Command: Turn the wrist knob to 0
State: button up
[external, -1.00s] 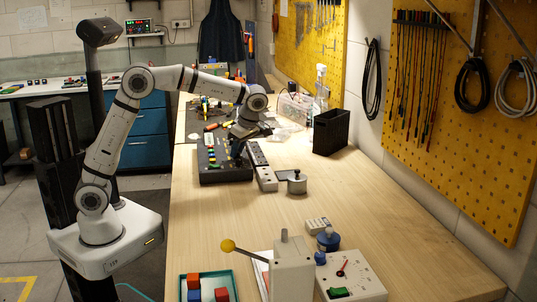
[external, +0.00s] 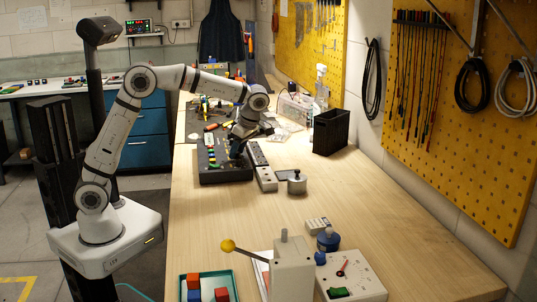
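A black control box (external: 225,175) with rows of small coloured parts on top lies on the wooden bench. My gripper (external: 236,156) is over the right part of this box, pointing down, at or very near its top. The wrist knob cannot be picked out; it may be hidden by my gripper. The knob's pointer and scale are too small to read. The fingers are dark and small here, so I cannot tell how far apart they are.
A grey strip (external: 265,179) and a metal weight (external: 297,183) sit right of the box. A black bin (external: 331,132) stands farther right. A lever unit (external: 292,265), a dial box (external: 350,278) and a green tray (external: 207,279) are in front. The middle bench is clear.

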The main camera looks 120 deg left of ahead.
aim_at(246, 159)
jog(key=shift+r, duration=0.1)
jog(key=p+v, duration=0.1)
jog(key=v, duration=0.6)
jog(key=shift+w+r, duration=0.2)
jog(key=shift+r, duration=0.1)
dwell(0.3)
jog(key=w+d+r+m+t+y+p, duration=0.1)
jog(key=w+d+m+t+p, duration=0.1)
jog(key=d+m, duration=0.85)
jog(key=w+d+r+m+t+y+p, duration=0.1)
jog(key=w+d+r+m, duration=0.1)
jog(key=d+m, duration=0.8)
jog(key=s+d+f+m+t+p, duration=0.1)
jog(key=s+d+f+m, duration=0.1)
jog(key=d+m, duration=0.3)
jog(key=s+d+f+m+t+h+p, duration=0.1)
jog(key=s+d+f+m, duration=0.1)
jog(key=s+d+m, duration=0.3)
jog(key=s+d+f+m+t+p, duration=0.1)
jog(key=s+d+m+t, duration=0.1)
jog(key=d+m, duration=0.5)
jog(key=shift+s+d+f, duration=0.15)
jog(key=shift+s+d, duration=0.1)
jog(key=shift+d, duration=0.65)
jog(key=shift+s+d+f, duration=0.1)
jog(key=shift+s+d, duration=0.1)
jog(key=shift+d, duration=0.65)
jog(key=shift+s+d+f, duration=0.15)
jog(key=shift+s+d, duration=0.1)
jog(key=shift+d, duration=0.65)
